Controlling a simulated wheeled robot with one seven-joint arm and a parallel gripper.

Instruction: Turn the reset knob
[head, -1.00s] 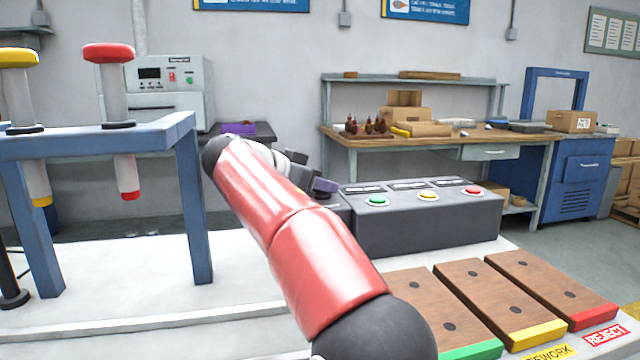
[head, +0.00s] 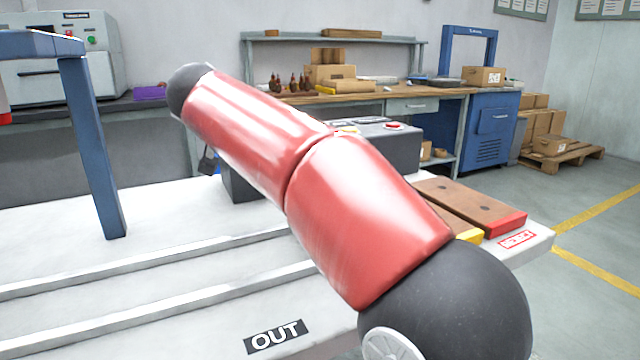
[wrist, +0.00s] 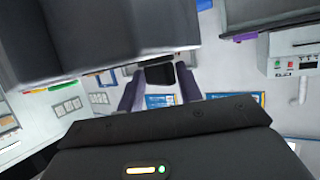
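The dark grey console (head: 240,184) stands on the white bench, mostly behind my red arm in the head view. A red button (head: 393,125) and part of a yellow one show on its top. In the wrist view a large dark box, probably the console (wrist: 110,35), fills the upper left. My gripper (wrist: 160,88) shows there with two purple fingers spread apart. A small black block (wrist: 160,73) lies between or beyond the fingers; I cannot tell whether it is the reset knob or whether they touch it. The head view shows no clear knob.
A blue frame (head: 92,145) stands at the left of the bench. Brown boards with yellow and red ends (head: 480,205) lie at the right, partly behind my arm. Two rails (head: 150,300) cross the front.

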